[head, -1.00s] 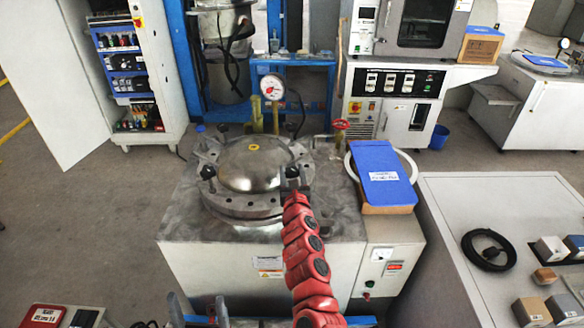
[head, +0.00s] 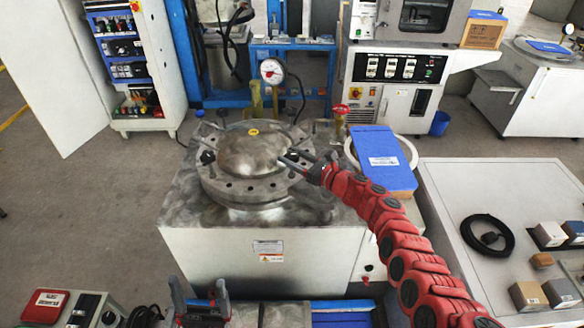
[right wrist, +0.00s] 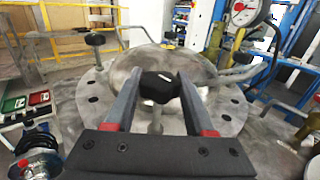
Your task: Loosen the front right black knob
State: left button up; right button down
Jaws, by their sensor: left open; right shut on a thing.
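The round metal pressure vessel (head: 245,190) with a domed lid (head: 248,155) stands on a grey bench cabinet. My right gripper (head: 290,156) is at the lid's front right, its fingers pointing left across the rim. In the right wrist view its fingers (right wrist: 158,90) are closed on the sides of the front right black knob (right wrist: 158,85), which sits on an upright stem. Another black knob (head: 207,157) is at the lid's front left. My left gripper (head: 198,302) is open and empty, low in front of the cabinet.
A pressure gauge (head: 271,70) and a red valve handle (head: 341,108) stand behind the vessel. A blue-topped box (head: 378,150) lies to its right. A side table (head: 510,200) with a black cable coil (head: 487,236) is further right.

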jog(key=shift+f+n+g+y+b, duration=0.15)
jog(key=shift+n+g+y+b, duration=0.6)
jog(key=shift+b, duration=1.4)
jog(key=shift+f+n+g+y+b, duration=0.1)
jog(key=shift+n+g+y+b, duration=0.35)
jog(key=shift+g+b, duration=1.15)
jog(key=b, duration=0.3)
jog(key=shift+a+r+n, duration=0.1)
jog(key=shift+n, duration=0.3)
jog(key=shift+r+b, duration=0.2)
jog(key=shift+b, duration=0.3)
jog(key=shift+c, duration=1.4)
grip_release()
